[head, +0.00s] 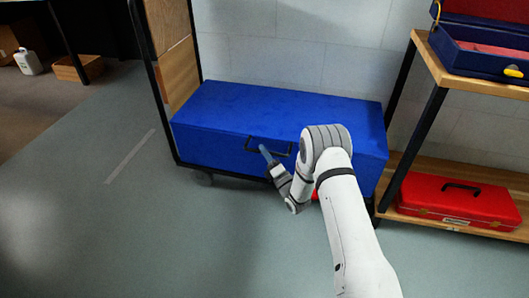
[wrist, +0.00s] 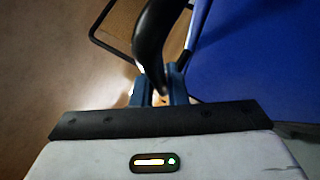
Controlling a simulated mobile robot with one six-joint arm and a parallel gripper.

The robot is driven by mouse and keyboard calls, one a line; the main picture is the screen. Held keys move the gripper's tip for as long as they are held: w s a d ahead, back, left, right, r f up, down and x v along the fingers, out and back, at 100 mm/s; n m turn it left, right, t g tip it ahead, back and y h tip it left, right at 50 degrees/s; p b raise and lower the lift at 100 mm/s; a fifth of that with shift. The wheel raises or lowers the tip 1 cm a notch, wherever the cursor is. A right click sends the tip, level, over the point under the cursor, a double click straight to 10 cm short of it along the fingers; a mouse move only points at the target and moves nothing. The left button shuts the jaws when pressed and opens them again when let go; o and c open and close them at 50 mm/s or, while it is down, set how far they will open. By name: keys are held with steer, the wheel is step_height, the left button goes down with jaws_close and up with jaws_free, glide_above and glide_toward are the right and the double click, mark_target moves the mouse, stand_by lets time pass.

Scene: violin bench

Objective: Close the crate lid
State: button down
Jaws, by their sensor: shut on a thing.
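A large blue crate (head: 190,148) stands on a wheeled trolley against the wall. Its blue lid (head: 290,103) looks flat on top, and I cannot make out a seam or gap under it. A black handle (head: 252,138) sticks out from the front. My gripper (head: 266,154) is at this handle, low in front of the crate. In the wrist view my gripper (wrist: 160,92) is shut on the dark, curved handle (wrist: 152,40), with the blue crate surface (wrist: 255,60) to the right. My arm hides part of the crate's front right.
The trolley's black upright frame (head: 146,60) with wooden panels rises at the left. A shelf (head: 455,76) at the right holds an open blue case (head: 482,62) above and a red toolbox (head: 455,200) below. The floor in front (head: 120,220) is clear.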

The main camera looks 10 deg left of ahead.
steer(key=shift+d+f, duration=0.2)
steer(key=shift+f, duration=0.25)
steer(key=c, duration=1.7)
jaws_free()
steer(key=shift+w+f, duration=0.1)
steer(key=shift+o, duration=1.2)
steer(key=shift+a, duration=0.1)
steer(key=p+v, duration=0.2)
steer(key=v, duration=0.5)
steer(key=shift+s+d+p, duration=0.25)
steer(key=shift+s+p, duration=0.05)
